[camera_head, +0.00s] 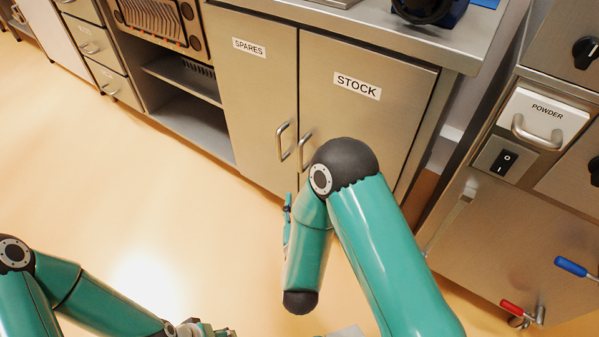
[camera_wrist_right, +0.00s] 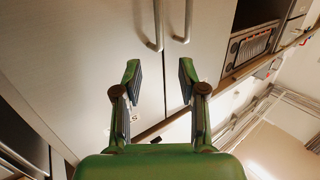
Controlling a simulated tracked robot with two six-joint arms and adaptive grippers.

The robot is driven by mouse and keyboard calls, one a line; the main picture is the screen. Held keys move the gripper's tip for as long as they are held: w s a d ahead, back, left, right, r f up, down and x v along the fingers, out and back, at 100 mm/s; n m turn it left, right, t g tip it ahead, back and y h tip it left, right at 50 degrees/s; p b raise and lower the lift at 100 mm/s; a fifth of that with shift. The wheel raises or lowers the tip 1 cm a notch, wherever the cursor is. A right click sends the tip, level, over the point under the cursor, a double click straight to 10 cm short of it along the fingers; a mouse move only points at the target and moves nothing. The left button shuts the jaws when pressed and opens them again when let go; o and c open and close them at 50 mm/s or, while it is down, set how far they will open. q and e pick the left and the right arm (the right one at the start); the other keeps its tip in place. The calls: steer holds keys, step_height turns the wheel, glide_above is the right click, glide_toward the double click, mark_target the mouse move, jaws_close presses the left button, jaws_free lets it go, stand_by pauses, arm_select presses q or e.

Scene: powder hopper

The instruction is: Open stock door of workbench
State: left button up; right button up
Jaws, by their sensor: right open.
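The workbench's stock door (camera_head: 370,115) is shut, with a white STOCK label and a vertical bar handle (camera_head: 306,150) near its left edge. My right gripper (camera_head: 287,208) is low in front of the doors, mostly hidden behind my right arm. In the right wrist view my right gripper (camera_wrist_right: 159,82) is open and empty. The stock handle (camera_wrist_right: 157,25) and spares handle (camera_wrist_right: 186,22) lie beyond the fingertips, apart from them. The stock door (camera_wrist_right: 80,60) fills the left there. My left gripper (camera_head: 200,328) is partly cut off at the bottom edge; its jaws are unclear.
The shut spares door (camera_head: 250,95) adjoins the stock door, its handle (camera_head: 283,141) close to the stock handle. A powder machine (camera_head: 545,120) with knobs and levers stands on the right. Open shelves (camera_head: 185,90) and drawers (camera_head: 95,45) are on the left. The floor (camera_head: 150,190) ahead is clear.

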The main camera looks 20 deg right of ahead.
arm_select(q)
step_height(320, 180, up, 11)
steer(key=p, duration=1.2)
arm_select(e)
steer(key=shift+t+h, duration=0.3)
steer(key=shift+t, duration=0.2)
steer(key=shift+x, duration=8.3)
arm_select(q)
steer(key=shift+f, duration=0.1)
arm_select(e)
jaws_close()
